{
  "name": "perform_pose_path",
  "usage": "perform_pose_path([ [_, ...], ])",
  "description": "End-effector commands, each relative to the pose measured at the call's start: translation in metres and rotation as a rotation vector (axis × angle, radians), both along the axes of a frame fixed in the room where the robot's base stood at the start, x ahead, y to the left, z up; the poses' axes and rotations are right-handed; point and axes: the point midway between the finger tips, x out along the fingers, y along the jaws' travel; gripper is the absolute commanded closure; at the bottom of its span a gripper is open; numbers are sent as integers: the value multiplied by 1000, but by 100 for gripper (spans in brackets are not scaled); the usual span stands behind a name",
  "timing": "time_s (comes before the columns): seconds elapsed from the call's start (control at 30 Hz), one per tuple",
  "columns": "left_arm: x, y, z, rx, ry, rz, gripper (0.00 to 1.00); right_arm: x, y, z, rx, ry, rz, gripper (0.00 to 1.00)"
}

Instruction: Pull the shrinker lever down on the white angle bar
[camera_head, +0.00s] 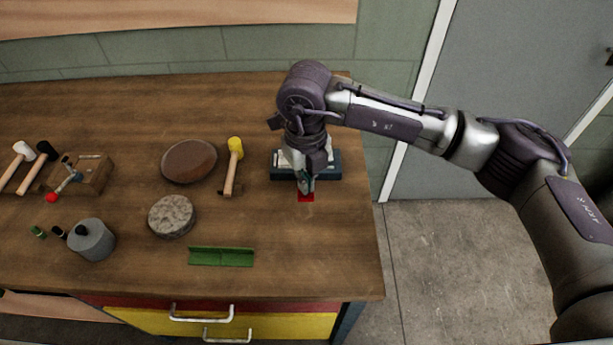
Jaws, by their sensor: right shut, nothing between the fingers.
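My right gripper (306,187) points down at the right end of the workbench, shut and empty, just above or at a small red patch (306,198). It partly hides a dark blue tray-like item (333,172) with white on top. A small device (88,174) with a brown body stands at the left; a lever ending in a red knob (51,197) sticks out from it toward the front left. I take this to be the shrinker. A whitish strip lies across its top; I cannot tell if it is the white angle bar. My left gripper is not in view.
On the workbench (130,285) are a green angle piece (220,257), a grey round block (171,216), a brown disc (189,161), a yellow-headed mallet (234,165), a grey canister (91,240) and more mallets at far left. The front right of the top is clear.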

Motion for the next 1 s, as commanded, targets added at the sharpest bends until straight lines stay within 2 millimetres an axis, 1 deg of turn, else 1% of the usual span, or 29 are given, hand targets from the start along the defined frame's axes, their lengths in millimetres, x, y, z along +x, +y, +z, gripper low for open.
perform_pose_path([
  [0.03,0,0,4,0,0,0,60,0,0,7,0,-1,0,100],
  [0.1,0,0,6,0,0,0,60,0,0,12,1,-2,0,100],
  [0.6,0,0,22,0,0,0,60,0,0,51,1,-2,1,100],
  [0.73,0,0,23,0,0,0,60,0,0,54,1,-2,1,100],
  [1.0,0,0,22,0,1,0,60,0,0,54,1,-2,0,100],
])
